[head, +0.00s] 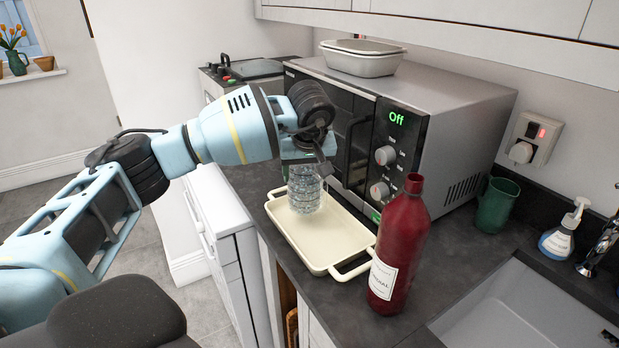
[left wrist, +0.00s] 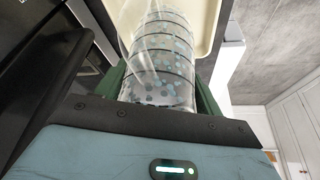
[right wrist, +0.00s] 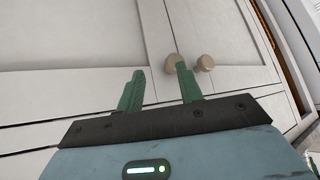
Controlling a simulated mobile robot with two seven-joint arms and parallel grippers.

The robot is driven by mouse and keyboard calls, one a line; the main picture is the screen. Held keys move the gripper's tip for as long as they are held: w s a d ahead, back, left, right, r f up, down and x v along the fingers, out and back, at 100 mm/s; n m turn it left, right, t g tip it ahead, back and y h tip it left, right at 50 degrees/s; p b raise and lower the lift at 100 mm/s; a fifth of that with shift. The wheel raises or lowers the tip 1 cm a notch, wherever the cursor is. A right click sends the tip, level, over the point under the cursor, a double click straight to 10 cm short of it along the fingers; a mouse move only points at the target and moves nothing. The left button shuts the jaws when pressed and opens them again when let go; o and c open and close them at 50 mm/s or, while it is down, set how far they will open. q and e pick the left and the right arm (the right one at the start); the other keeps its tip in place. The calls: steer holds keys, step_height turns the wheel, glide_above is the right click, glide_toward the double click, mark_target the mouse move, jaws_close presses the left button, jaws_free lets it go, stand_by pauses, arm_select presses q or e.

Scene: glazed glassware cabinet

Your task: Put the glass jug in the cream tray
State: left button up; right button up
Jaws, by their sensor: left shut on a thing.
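The glass jug (head: 305,190) is clear with a ringed, speckled pattern. My left gripper (head: 303,166) is shut on its upper part and holds it upright over the far end of the cream tray (head: 318,262). I cannot tell whether the jug's base touches the tray floor. In the left wrist view the jug (left wrist: 160,62) sits between the green fingers, with the tray (left wrist: 207,22) beyond it. The tray lies on the dark worktop and has a handle at each end. My right gripper (right wrist: 158,88) is open and empty in the right wrist view, before white cupboard doors.
A red bottle (head: 400,245) stands at the tray's near right corner. A microwave (head: 420,120) stands behind the tray, with a lidded dish (head: 361,60) on top. A green mug (head: 496,205), a soap bottle (head: 560,238) and the sink (head: 530,310) are to the right.

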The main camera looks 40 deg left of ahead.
mark_target(304, 182)
arm_select(q)
steer(key=shift+w+a, duration=0.15)
steer(key=shift+a, duration=0.05)
steer(key=shift+w+a, duration=0.25)
steer(key=shift+a, duration=0.05)
steer(key=shift+f, duration=1.75)
steer(key=shift+f, duration=0.15)
steer(key=o, duration=1.3)
steer(key=shift+s, duration=0.1)
